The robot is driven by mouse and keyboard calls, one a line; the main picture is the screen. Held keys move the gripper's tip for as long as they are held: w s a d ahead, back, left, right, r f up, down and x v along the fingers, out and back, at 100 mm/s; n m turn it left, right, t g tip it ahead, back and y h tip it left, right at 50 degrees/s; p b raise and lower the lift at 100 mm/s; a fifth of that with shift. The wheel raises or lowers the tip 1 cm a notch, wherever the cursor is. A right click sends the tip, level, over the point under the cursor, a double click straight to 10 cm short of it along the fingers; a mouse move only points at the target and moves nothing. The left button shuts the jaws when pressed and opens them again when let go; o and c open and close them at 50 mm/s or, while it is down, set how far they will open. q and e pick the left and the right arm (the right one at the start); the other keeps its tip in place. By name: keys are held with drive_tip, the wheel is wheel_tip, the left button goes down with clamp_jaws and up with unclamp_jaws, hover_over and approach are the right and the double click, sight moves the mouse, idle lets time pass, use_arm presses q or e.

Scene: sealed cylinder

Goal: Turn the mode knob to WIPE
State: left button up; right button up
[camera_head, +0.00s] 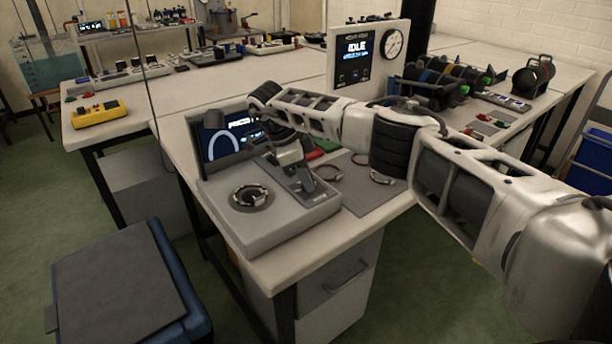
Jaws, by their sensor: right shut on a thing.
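A grey console (270,228) stands on the near corner of the workbench, with a tilted screen (215,148) at its back. A round dark dial (251,197) with a metal ring sits on its top at the left. My right gripper (303,187) points down at the right part of the console top, to the right of this dial. It is shut on what appears to be the mode knob, which its fingers mostly hide. Knob markings and its pointer cannot be read. My right arm covers part of the screen. My left gripper is not in view.
A grey mat (362,200) with several rings lies right of the console. A white panel reading IDLE (357,60) with a gauge stands behind my right arm. A yellow box (98,113) sits on the left bench.

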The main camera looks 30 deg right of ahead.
drive_tip(key=shift+r, duration=0.1)
drive_tip(key=o, duration=1)
use_arm(q)
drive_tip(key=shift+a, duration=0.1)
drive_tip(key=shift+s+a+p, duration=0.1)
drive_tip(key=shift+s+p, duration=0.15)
drive_tip(key=shift+p, duration=0.4)
use_arm(e)
drive_tip(key=v, duration=1.6)
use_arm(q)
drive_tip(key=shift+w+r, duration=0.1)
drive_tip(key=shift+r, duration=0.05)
use_arm(e)
drive_tip(key=shift+d, duration=0.1)
